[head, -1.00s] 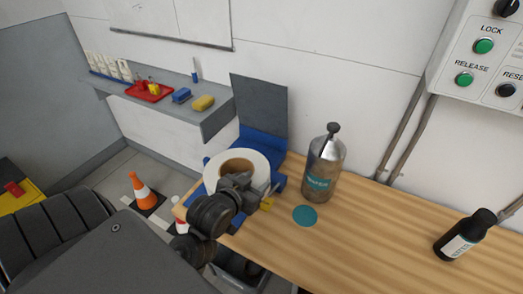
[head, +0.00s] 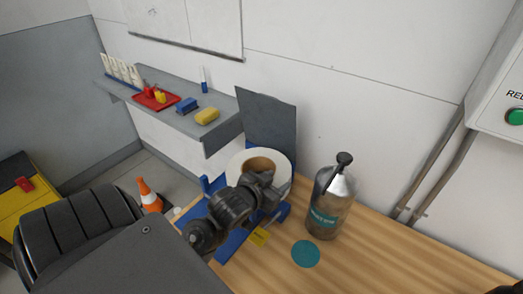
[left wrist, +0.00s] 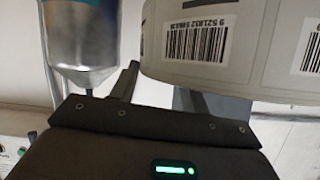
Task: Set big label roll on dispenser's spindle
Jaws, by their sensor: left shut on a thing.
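The big label roll (head: 284,172) is white with a brown core, and its barcode labels show large in the left wrist view (left wrist: 215,40). My left gripper (head: 268,182) is shut on the roll's near side. The blue dispenser (head: 232,243), with a yellow tag at its front, stands at the bench's left end. The roll is over the dispenser, in front of a dark grey upright panel (head: 266,118). The spindle is hidden behind the roll and my arm, so I cannot tell whether the roll is around it.
A silver bottle (head: 332,208) with a dark top stands close right of the dispenser. A teal disc (head: 305,254) lies on the wooden bench (head: 380,250). A grey wall shelf (head: 185,118) holds small items.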

